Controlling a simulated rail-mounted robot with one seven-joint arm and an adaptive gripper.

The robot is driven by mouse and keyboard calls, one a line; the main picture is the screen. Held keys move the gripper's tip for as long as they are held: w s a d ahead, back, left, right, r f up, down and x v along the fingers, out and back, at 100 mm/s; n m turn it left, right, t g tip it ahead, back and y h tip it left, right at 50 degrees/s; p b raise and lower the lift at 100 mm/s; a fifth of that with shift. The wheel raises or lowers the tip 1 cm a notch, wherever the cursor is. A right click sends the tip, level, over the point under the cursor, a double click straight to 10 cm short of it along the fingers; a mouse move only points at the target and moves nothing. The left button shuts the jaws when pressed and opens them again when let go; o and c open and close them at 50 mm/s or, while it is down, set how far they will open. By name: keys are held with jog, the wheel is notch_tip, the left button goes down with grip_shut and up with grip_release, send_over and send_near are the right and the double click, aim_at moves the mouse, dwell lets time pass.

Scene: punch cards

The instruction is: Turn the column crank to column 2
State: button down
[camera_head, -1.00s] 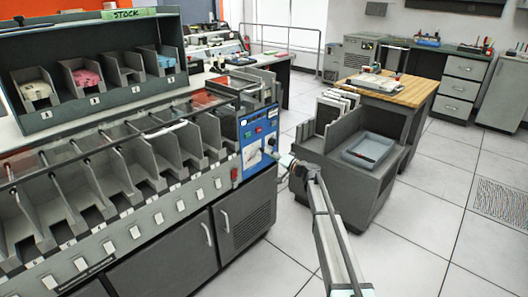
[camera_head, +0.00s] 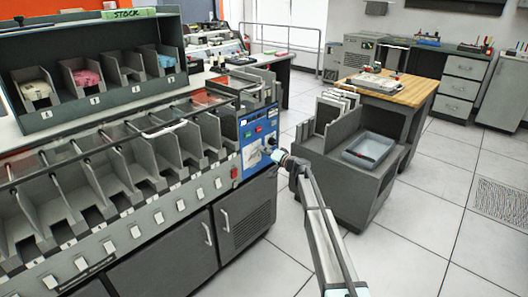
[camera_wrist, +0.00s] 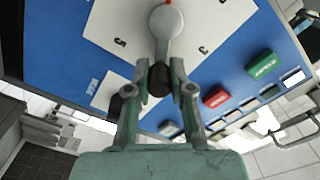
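The column crank (camera_wrist: 166,24) is a grey round hub with an arm ending in a dark knob (camera_wrist: 160,80). A red mark shows at the hub's top edge, cut by the frame. It sits on a white number plate (camera_wrist: 110,32) with a 5 to the left and a 3 to the right, on the blue panel (camera_wrist: 60,45). My gripper (camera_wrist: 160,72) has its two fingers close against both sides of the knob. In the head view my gripper (camera_head: 274,153) is at the right side of the blue panel (camera_head: 247,158) and hides most of the crank.
A red button (camera_wrist: 215,97) and a green button (camera_wrist: 262,63) are right of the crank in the wrist view. A grey cart (camera_head: 335,180) with a blue-grey tray (camera_head: 356,158) stands close right of my arm. Sorting bins run left of the panel.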

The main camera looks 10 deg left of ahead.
aim_at(258, 155)
jog(key=shift+w+f, duration=0.1)
jog(key=shift+f, duration=0.05)
jog(key=m+b, duration=0.1)
jog(key=f+m, duration=0.1)
jog(key=shift+w+d+m+b, duration=0.1)
jog(key=shift+w+m+b, duration=0.05)
jog(key=shift+m+b, duration=0.25)
notch_tip(258, 155, down, 2)
jog(key=m, duration=0.6)
jog(key=shift+b, duration=0.4)
jog(key=shift+f+m, duration=0.25)
jog(key=shift+m, duration=0.45)
jog(key=shift+f+m, duration=0.25)
jog(key=shift+m, duration=0.45)
jog(key=shift+s, duration=0.2)
jog(key=c, duration=1)
grip_release()
jog(key=shift+a, duration=0.2)
